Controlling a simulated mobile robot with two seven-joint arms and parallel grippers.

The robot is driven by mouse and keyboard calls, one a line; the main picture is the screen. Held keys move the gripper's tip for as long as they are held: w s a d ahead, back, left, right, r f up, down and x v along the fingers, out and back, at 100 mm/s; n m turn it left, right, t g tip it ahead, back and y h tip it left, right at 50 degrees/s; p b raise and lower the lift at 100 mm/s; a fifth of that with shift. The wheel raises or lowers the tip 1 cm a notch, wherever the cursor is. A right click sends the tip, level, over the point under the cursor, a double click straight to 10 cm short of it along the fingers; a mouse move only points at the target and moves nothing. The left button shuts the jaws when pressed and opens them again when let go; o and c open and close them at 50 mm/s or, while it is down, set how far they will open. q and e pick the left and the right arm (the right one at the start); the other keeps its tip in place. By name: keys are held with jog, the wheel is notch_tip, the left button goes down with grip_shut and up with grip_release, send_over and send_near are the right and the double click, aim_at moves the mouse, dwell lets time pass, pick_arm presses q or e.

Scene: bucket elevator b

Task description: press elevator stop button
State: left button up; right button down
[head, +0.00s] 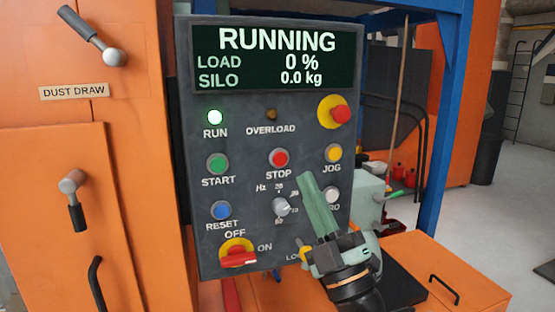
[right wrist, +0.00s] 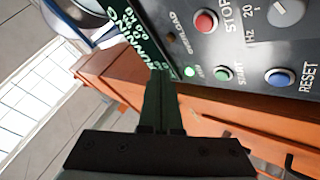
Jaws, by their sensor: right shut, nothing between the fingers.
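The red STOP button (head: 278,158) sits in the middle of the dark control panel (head: 240,125), between the green START button (head: 218,163) and the yellow JOG button (head: 333,153). It also shows in the right wrist view (right wrist: 205,21). The display (head: 277,58) reads RUNNING, LOAD 0 %, SILO 0.0 kg, and the RUN lamp (head: 215,117) glows. My right gripper (head: 308,178) is shut and empty, its fingertips below and right of the STOP button. It appears apart from the button. My left gripper is not in view.
A red emergency knob (head: 340,113) on yellow is at the panel's right. A blue RESET button (head: 221,210), a Hz dial (head: 281,207) and a red-yellow OFF/ON switch (head: 238,254) sit lower. Orange cabinet doors (head: 75,200) stand left; a blue frame post (head: 443,120) stands right.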

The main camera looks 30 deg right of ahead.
aim_at(290, 172)
jog(key=w, duration=0.3)
jog(key=w+d+b, duration=0.1)
jog(key=w, duration=0.1)
jog(key=w+d, duration=0.1)
jog(key=w, duration=0.2)
jog(key=shift+w+b, duration=0.3)
jog(key=shift+w, duration=0.05)
dwell(0.9)
dwell(0.9)
jog(key=shift+w+f, duration=0.1)
